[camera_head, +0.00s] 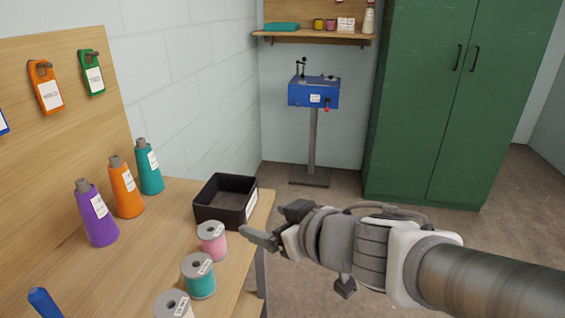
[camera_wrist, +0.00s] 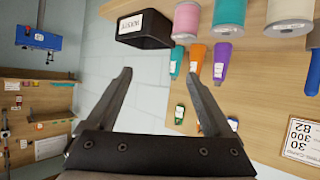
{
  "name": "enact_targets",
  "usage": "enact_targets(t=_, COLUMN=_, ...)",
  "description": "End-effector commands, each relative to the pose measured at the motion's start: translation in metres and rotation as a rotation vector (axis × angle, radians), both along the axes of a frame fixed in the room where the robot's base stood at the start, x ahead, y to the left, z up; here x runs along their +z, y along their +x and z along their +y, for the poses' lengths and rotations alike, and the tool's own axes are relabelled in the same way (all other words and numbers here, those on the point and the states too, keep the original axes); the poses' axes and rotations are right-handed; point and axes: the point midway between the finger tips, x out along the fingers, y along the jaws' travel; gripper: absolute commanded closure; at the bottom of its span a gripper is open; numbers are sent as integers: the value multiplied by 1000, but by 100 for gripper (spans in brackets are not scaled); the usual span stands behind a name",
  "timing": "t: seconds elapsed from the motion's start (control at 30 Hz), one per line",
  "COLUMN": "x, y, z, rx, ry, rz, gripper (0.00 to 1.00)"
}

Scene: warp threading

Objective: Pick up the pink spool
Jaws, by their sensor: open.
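The pink spool (camera_head: 212,240) stands upright on the wooden table near its right edge, just in front of the black bin. It also shows in the wrist view (camera_wrist: 187,20), at the top and beyond the fingertips. My gripper (camera_head: 260,234) is open and empty, to the right of the pink spool in the head view and apart from it.
A black bin (camera_head: 206,213) sits behind the pink spool. A teal spool (camera_head: 199,277) and a white spool (camera_head: 173,305) stand in front of it. Purple (camera_head: 97,215), orange (camera_head: 126,190) and teal cones (camera_head: 149,169) stand to the left. Floor is free right of the table.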

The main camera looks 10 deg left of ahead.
Motion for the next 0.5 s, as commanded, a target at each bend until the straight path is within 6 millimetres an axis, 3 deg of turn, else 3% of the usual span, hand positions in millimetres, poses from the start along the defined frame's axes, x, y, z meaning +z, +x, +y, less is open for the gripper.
enact_targets(t=0.03, x=-17, y=-7, z=8, rx=40, ry=5, rz=18, gripper=14)
enact_targets(t=0.1, x=-23, y=-14, z=16, rx=79, ry=11, rz=36, gripper=14)
enact_targets(t=0.23, x=-28, y=-18, z=23, rx=109, ry=16, rz=53, gripper=14)
enact_targets(t=0.5, x=-35, y=-8, z=36, rx=109, ry=16, rz=55, gripper=14)
